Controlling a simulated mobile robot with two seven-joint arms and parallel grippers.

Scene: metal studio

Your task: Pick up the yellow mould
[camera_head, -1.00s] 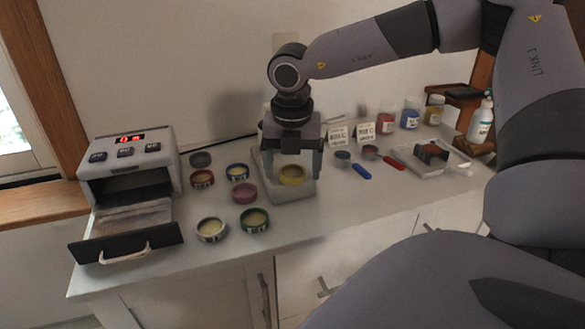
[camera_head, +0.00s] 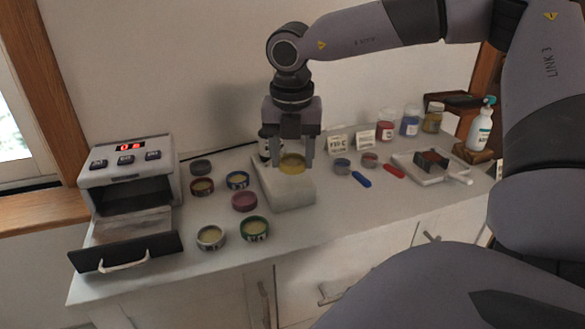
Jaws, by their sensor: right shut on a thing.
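The yellow mould (camera_head: 291,165) is a round yellow ring with a pale filling. It is between the fingers of my right gripper (camera_head: 292,164), which is shut on it. The mould appears to be held just above the white block-shaped stand (camera_head: 290,195); a small gap cannot be judged exactly. My right arm reaches in from the right side of the head view, with the gripper pointing down. My left gripper is not in view.
Several other round moulds, including a pink one (camera_head: 244,201) and a green one (camera_head: 254,229), lie left of the stand. An oven (camera_head: 130,170) with its drawer out stands at far left.

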